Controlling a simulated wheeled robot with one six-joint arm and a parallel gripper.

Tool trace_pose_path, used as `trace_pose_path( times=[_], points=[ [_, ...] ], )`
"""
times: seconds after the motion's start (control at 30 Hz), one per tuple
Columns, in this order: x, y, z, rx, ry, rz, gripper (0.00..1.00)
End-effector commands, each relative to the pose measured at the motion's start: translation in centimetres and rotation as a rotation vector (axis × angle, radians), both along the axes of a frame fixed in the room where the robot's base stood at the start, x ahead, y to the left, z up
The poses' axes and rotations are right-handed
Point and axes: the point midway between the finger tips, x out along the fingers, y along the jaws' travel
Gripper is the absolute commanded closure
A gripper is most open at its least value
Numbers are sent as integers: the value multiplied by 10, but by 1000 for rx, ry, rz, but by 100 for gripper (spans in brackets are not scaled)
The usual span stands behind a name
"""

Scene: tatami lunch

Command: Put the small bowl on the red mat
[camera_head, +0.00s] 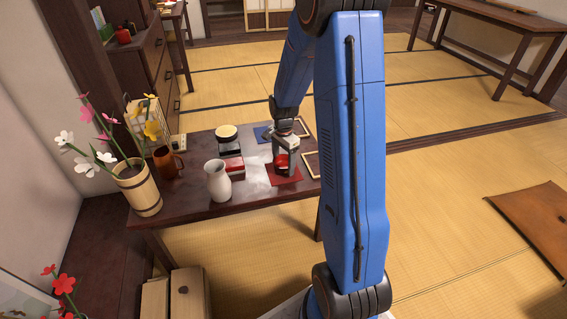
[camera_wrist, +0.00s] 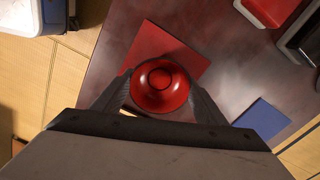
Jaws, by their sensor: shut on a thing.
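The small bowl is red and round; it shows between my gripper's fingers in the wrist view (camera_wrist: 160,84) and as a red spot in the head view (camera_head: 281,160). My gripper (camera_wrist: 160,100) is shut on the bowl. The red mat (camera_wrist: 160,42) lies flat on the dark table, and the bowl covers part of its lower edge in the wrist view. In the head view, the mat (camera_head: 285,178) shows below and around the gripper. I cannot tell whether the bowl touches the mat.
A white vase (camera_head: 218,182) stands left of the mat on the dark table (camera_head: 200,211). A brown mug (camera_head: 166,163) is farther left. A blue mat (camera_head: 262,134) lies behind.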

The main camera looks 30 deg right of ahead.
Motion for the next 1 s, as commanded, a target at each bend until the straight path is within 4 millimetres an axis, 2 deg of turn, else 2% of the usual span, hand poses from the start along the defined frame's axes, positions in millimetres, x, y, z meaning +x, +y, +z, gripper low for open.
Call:
trace_pose_path(
  times=[0.2, 0.23, 0.3, 0.67, 0.83, 1.0],
  points=[
    [0, 0, -2, 0, 1, 0, 57],
    [0, 0, -3, 0, 1, 0, 32],
    [0, 0, -2, 0, 0, 0, 15],
    [0, 0, 0, 0, -1, 0, 15],
    [1, 0, 18, -1, -2, 0, 15],
    [1, 0, 52, -2, -4, 0, 15]
  ],
)
